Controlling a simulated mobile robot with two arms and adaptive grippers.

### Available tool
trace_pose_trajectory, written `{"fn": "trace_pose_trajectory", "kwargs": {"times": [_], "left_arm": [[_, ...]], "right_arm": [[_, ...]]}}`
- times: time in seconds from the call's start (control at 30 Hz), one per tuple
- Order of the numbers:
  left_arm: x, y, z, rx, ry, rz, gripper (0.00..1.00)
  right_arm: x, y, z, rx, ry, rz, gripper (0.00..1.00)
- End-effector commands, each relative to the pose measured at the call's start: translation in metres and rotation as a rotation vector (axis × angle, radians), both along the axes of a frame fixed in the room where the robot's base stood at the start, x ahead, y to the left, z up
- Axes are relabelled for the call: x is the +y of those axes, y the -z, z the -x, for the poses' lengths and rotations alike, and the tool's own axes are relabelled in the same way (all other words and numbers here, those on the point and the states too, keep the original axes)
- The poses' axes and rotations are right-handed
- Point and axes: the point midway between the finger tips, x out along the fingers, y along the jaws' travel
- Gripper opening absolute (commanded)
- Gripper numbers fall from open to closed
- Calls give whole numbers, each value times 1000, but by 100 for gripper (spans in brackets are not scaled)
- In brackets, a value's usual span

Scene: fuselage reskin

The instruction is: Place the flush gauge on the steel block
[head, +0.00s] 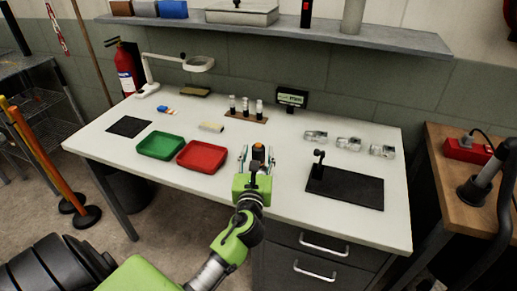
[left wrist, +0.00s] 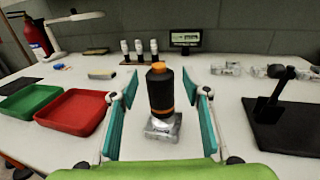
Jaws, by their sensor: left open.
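The flush gauge (left wrist: 160,95) is a black cylinder with an orange top and an orange band. It stands upright on the small shiny steel block (left wrist: 163,128) in the left wrist view. Its dark upper part (head: 258,151) also shows in the head view, where the gripper hides the block. My left gripper (left wrist: 160,88) is open, with one teal finger on each side of the gauge and visible gaps between. In the head view, my left gripper (head: 257,160) is over the front middle of the white bench. My right gripper is not in view.
A red tray (head: 203,156) and a green tray (head: 160,146) lie to the left on the bench (head: 225,212). A black stand (head: 344,188) with an upright post is to the right. Small bottles (head: 246,106) and a little display (head: 291,97) stand behind.

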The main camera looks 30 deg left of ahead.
Motion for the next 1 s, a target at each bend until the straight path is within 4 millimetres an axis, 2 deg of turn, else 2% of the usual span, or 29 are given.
{"fn": "trace_pose_trajectory", "kwargs": {"times": [0.2,0.4,0.6,1.0], "left_arm": [[-24,3,44,3,1,4,43],[-39,2,70,1,1,3,43],[-43,0,80,0,-1,1,43],[-43,0,79,0,0,1,43]], "right_arm": [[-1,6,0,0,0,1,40],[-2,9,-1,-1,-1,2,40],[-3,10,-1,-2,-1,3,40],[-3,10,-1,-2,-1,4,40]]}}
